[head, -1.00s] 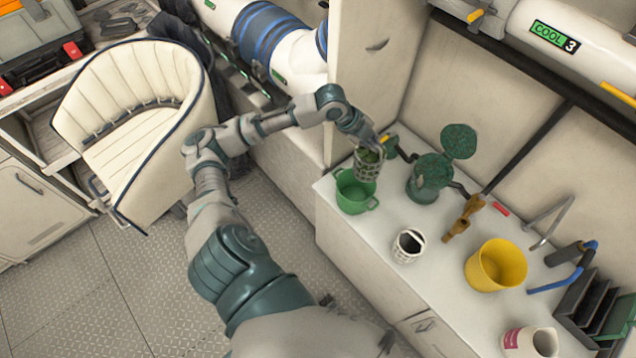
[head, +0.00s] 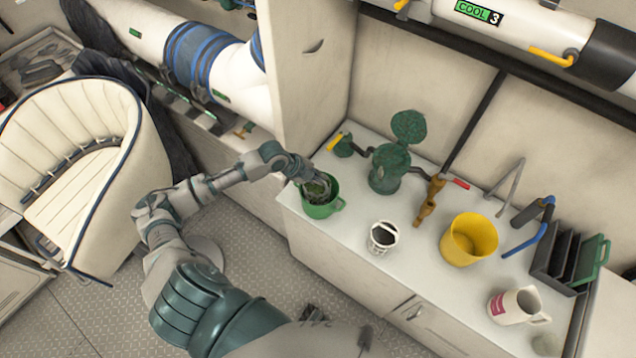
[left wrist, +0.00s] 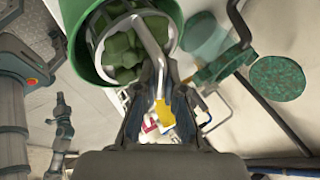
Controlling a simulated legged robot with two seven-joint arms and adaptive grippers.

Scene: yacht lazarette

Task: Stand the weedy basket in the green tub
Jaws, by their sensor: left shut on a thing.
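The green tub (head: 322,210) stands at the near left corner of the white counter. The weedy basket (head: 319,189), a pale mesh basket filled with green weed, is inside the tub's rim and mostly hidden by its wall. In the left wrist view the basket (left wrist: 171,42) shows its weed, with the green tub wall (left wrist: 86,45) around it. My left gripper (head: 312,182) is over the tub's mouth. It is shut on the basket's pale handle (left wrist: 151,38). Whether the basket touches the tub's bottom is hidden. My right gripper is not in view.
A white basket with dark contents (head: 383,237), a yellow bucket (head: 469,240), a brown fitting (head: 429,203) and a white jug (head: 515,306) stand to the right. A dark green strainer (head: 389,170) with its lid up is behind the tub. A tall panel (head: 310,90) rises to the back left.

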